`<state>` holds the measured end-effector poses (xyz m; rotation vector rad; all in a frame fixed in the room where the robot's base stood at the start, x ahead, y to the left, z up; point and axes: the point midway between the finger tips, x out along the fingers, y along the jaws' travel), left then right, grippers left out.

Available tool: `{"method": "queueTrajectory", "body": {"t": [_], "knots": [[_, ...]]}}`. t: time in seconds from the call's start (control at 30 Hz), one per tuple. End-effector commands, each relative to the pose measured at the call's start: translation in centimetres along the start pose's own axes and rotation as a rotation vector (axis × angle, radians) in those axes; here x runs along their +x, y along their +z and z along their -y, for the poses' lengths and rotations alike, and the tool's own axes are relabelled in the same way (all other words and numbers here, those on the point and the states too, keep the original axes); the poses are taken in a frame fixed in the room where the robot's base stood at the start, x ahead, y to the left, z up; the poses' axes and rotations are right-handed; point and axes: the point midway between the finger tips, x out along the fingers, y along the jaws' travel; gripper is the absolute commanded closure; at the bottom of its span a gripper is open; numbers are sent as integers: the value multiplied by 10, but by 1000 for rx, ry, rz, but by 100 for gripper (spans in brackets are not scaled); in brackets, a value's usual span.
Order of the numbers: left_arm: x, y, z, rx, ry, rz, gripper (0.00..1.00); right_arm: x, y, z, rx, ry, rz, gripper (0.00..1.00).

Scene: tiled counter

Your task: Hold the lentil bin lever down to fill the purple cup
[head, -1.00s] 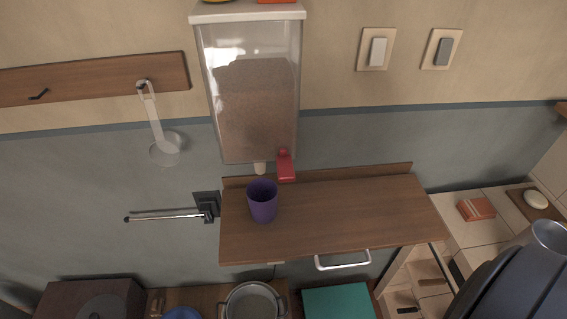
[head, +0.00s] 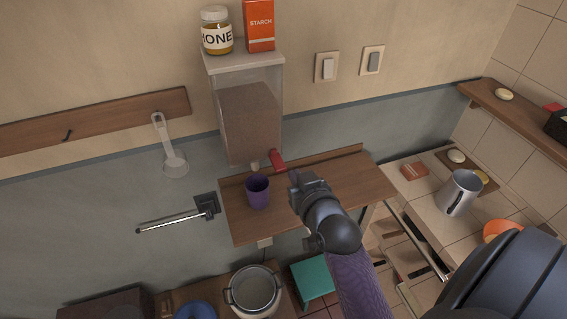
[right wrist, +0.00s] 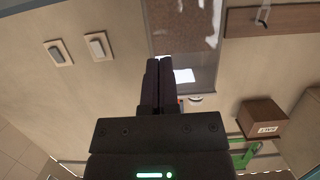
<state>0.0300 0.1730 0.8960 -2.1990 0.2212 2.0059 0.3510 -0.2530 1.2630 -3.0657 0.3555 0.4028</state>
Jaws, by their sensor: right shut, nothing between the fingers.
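The lentil bin (head: 248,118) is a clear wall dispenser with brown contents, and part of it shows in the right wrist view (right wrist: 186,22). Its red lever (head: 277,160) sticks out at the lower front, beside the pale spout (head: 255,167). The purple cup (head: 258,193) stands upright on the wooden shelf below the spout. Whether anything is inside it is unclear. My right gripper (head: 293,177) is just right of and below the lever, apparently apart from it. Its fingers (right wrist: 158,82) are together and empty. My left gripper is not in view.
A honey jar (head: 216,32) and a starch box (head: 259,25) stand on the bin. A metal rod (head: 170,222) juts out left of the wooden shelf (head: 242,232). A scoop (head: 173,162) hangs on the left rail. A metal pitcher (head: 459,193) stands on the right counter.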

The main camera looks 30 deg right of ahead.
Motion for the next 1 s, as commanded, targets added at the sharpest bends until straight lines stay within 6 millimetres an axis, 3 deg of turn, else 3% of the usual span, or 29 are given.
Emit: {"method": "queueTrajectory", "body": {"t": [0.1, 0.47, 0.9, 1.0], "knots": [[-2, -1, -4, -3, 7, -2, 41, -3, -10, -2, 1, 6, -20, 100], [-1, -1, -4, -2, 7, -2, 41, 6, -8, -2, 0, 5, -19, 100], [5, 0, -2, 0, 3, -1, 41, 98, -10, -3, 1, 6, -18, 100], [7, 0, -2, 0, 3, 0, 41, 103, 8, -3, 0, 5, -14, 100]]}}
